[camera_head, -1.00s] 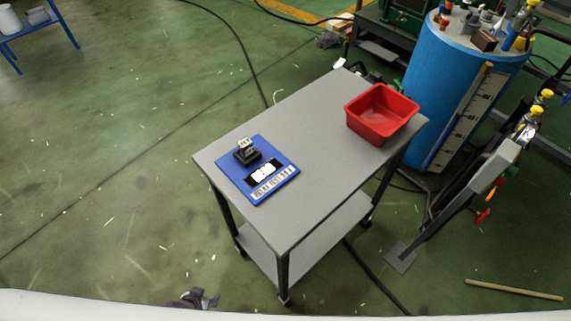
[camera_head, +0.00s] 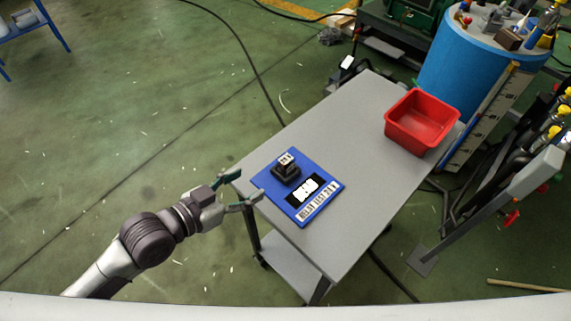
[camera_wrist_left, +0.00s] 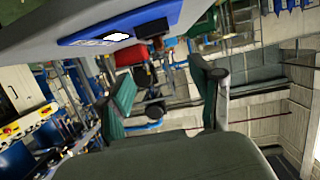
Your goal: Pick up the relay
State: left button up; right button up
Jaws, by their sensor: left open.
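The relay (camera_head: 287,163) is a small black block with a pale top. It stands on a blue board (camera_head: 328,181) with a black-and-white patch and a printed label, on the grey cart's top (camera_head: 350,122). My left gripper (camera_head: 244,188) is open and empty at the cart's near left edge, left of the board and apart from the relay. In the left wrist view its green-padded fingers (camera_wrist_left: 168,100) are spread apart with nothing between them. My right gripper is not in view.
A red bin (camera_head: 421,122) stands at the cart's far right end. A blue drum (camera_head: 465,75) stands behind the cart, and a grey stand (camera_head: 533,177) with valves is on the right. Cables lie on the green floor. The middle of the cart top is clear.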

aim_at(280, 165)
pick_arm(q)
jog(key=x, duration=0.7)
jog(key=shift+d, duration=0.1)
jog(key=shift+r+p+x, duration=0.15)
jog(key=shift+p+x, duration=0.05)
jog(key=shift+x, duration=1.15)
jog(key=shift+r+p+x, duration=0.1)
jog(key=shift+p+x, duration=0.1)
jog(key=shift+x, duration=1.15)
jog(key=shift+s+d, duration=0.1)
jog(key=shift+c, duration=0.3)
grip_shut()
jog(key=shift+r, duration=0.15)
notch_tip(280, 165, up, 5)
jog(key=shift+f, duration=0.25)
jog(key=d+r, duration=0.6)
jog(key=d, duration=0.5)
jog(key=shift+d+r, duration=0.15)
jog(key=shift+d, duration=0.2)
